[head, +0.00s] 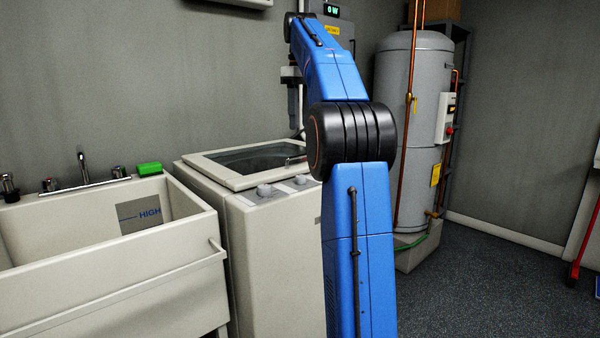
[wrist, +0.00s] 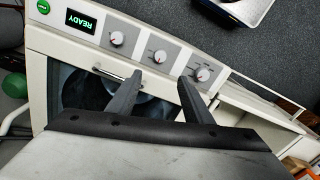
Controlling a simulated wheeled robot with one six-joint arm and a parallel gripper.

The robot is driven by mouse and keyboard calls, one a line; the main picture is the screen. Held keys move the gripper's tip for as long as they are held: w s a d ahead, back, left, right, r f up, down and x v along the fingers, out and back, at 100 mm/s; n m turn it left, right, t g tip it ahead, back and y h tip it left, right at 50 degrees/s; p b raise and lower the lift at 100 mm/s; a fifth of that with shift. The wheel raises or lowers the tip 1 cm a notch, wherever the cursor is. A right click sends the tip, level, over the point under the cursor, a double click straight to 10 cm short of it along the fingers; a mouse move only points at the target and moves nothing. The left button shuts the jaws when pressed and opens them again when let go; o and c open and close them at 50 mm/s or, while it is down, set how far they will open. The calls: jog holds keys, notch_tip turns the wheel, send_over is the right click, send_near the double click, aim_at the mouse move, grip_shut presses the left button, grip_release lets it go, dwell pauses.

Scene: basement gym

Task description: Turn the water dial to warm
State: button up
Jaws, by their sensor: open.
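The washing machine (head: 276,250) has a top lid with a dark window and a front strip of dials. In the wrist view the strip holds three round white dials with red marks: a left dial (wrist: 117,38), a middle dial (wrist: 160,56) and a right dial (wrist: 202,74). Their labels are too small to read, so I cannot tell which is the water dial. My gripper (wrist: 159,83) is open and empty. The middle dial shows between and beyond its fingertips; the right dial is just past the right finger. In the head view my arm hides the gripper.
A green READY display (wrist: 80,21) and green button (wrist: 43,7) sit at the panel's left end. The lid has a metal handle (wrist: 108,75). A sink (head: 160,265) adjoins the machine's left. A grey water tank (head: 412,130) stands at the right; floor (head: 480,285) is clear.

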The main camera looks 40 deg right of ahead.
aim_at(300, 175)
notch_tip(300, 175, down, 17)
dwell(0.7)
jog(key=c, duration=1.1)
